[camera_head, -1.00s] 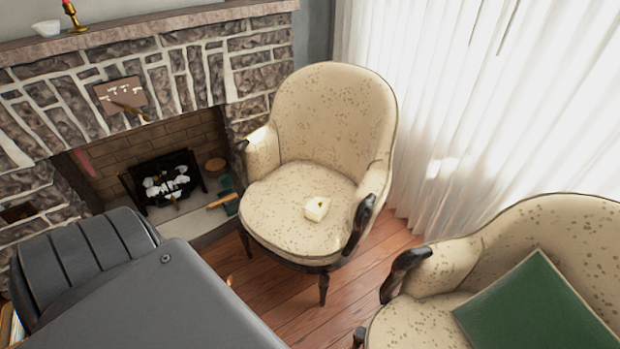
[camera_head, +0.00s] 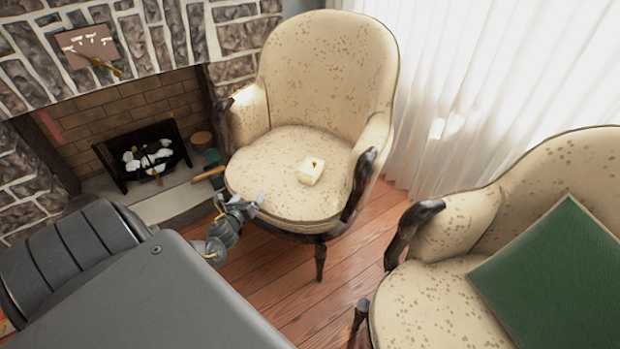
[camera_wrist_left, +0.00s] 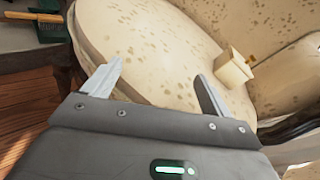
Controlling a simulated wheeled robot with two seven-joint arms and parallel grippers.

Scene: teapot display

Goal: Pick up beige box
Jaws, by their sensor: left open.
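The beige box (camera_head: 311,171) is a small cream cube with a dark mark on top. It sits on the seat of the speckled armchair (camera_head: 290,200) near the fireplace. My left gripper (camera_head: 241,201) is at the front left edge of that seat, apart from the box. In the left wrist view my left gripper (camera_wrist_left: 160,80) is open and empty, its two fingers spread over the seat cushion. The box (camera_wrist_left: 233,67) shows there beyond the right finger. My right gripper is not in view.
A second armchair (camera_head: 440,300) with a green cushion (camera_head: 560,275) stands at the right. The armrest (camera_head: 360,185) rises right of the box. A stone fireplace (camera_head: 130,110) is at the left. Wood floor (camera_head: 345,270) is clear between the chairs.

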